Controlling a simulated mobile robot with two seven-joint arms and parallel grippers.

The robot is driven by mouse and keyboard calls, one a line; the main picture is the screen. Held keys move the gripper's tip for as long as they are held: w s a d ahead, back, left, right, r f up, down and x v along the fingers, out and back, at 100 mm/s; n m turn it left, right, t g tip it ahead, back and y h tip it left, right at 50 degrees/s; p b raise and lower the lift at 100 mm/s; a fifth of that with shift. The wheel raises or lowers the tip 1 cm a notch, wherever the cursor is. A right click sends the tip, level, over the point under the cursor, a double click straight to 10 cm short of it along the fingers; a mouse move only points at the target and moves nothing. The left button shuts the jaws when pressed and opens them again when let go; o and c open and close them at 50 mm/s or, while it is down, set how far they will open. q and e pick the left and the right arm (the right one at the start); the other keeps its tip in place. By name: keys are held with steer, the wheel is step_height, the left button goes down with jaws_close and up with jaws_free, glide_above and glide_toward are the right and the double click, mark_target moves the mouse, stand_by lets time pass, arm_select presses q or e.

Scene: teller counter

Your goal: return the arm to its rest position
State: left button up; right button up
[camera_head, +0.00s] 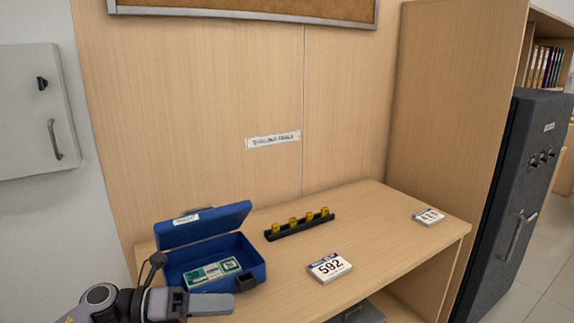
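My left gripper (209,304) is at the bottom left, in front of the blue cash box (250,273) and pointing right. Its fingers show as one grey block, so I cannot tell if they are open or shut. Nothing can be seen held in it. The blue box stands on the wooden counter (385,225) with its lid (203,225) raised. Green-and-white banknote bundles (213,271) lie inside it. My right gripper is not in view.
A card marked 592 (329,267) lies near the front edge, another numbered card (428,217) at the right. A dark safe (515,200) stands right of the counter. The counter between the cards is clear.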

arm_select(q)
steer(key=s+a+f+m+t+y, duration=0.4)
steer(key=s+f+m+y, duration=0.3)
steer(key=f+m, duration=0.5)
steer(key=s+a+f+m+t+y, duration=0.4)
steer(key=s+f+m+y, duration=0.3)
steer(key=m, duration=1.4)
steer(key=s+f, duration=0.5)
steer(key=shift+s+m, duration=0.3)
steer(key=shift+m, duration=0.1)
steer(key=shift+s+a+f+y, duration=0.1)
steer(key=shift+s+f+y, duration=0.2)
steer(key=shift+s, duration=0.15)
steer(key=c, duration=0.5)
steer(key=shift+s+n+g, duration=0.15)
steer(key=shift+n+g, duration=0.15)
jaws_close()
